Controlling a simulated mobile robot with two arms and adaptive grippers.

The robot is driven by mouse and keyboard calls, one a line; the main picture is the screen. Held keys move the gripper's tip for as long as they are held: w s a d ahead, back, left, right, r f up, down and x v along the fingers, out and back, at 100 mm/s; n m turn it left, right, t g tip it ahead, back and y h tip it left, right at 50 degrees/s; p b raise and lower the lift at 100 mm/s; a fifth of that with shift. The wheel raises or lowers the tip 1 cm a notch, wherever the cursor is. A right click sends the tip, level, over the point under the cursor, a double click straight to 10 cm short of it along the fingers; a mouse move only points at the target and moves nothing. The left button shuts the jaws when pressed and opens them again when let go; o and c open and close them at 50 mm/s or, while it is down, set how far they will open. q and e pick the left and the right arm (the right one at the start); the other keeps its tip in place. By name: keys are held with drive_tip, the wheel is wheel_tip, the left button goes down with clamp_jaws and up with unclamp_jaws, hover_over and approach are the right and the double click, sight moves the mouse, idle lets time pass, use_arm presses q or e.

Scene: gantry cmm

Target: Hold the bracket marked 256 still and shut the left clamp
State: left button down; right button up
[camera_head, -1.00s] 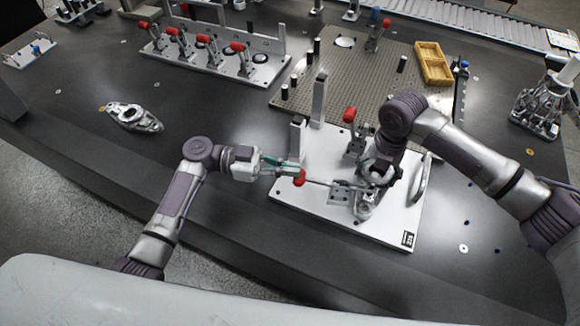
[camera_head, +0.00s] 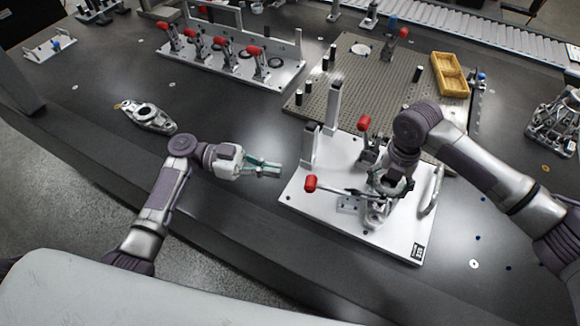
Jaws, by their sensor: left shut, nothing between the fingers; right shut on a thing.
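The bracket (camera_head: 376,214) is a silver metal part on a white fixture plate (camera_head: 325,211); its number cannot be read, and my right gripper hides much of it. My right gripper (camera_head: 384,188) comes down from above and is shut on the bracket. The left clamp (camera_head: 348,192) has its red handle (camera_head: 311,184) lying low, pointing left, with its lever running toward the bracket. A second clamp (camera_head: 366,140) behind has its red handle upright. My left gripper (camera_head: 279,171) is shut and empty, a short gap left of the low red handle.
A similar loose casting (camera_head: 149,117) lies on the dark table at left. A plate with several red-handled clamps (camera_head: 231,62) stands behind. Upright posts (camera_head: 332,107) stand at the plate's back left.

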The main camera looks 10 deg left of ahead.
use_arm(q)
drive_tip(key=shift+a+f, duration=0.4)
drive_tip(key=shift+a, duration=0.25)
drive_tip(key=shift+a+f, duration=0.35)
drive_tip(key=shift+a, duration=0.25)
use_arm(e)
drive_tip(key=o, duration=1.6)
drive_tip(key=shift+o, duration=0.2)
drive_tip(key=shift+r, duration=0.1)
wheel_tip(320, 180, up, 12)
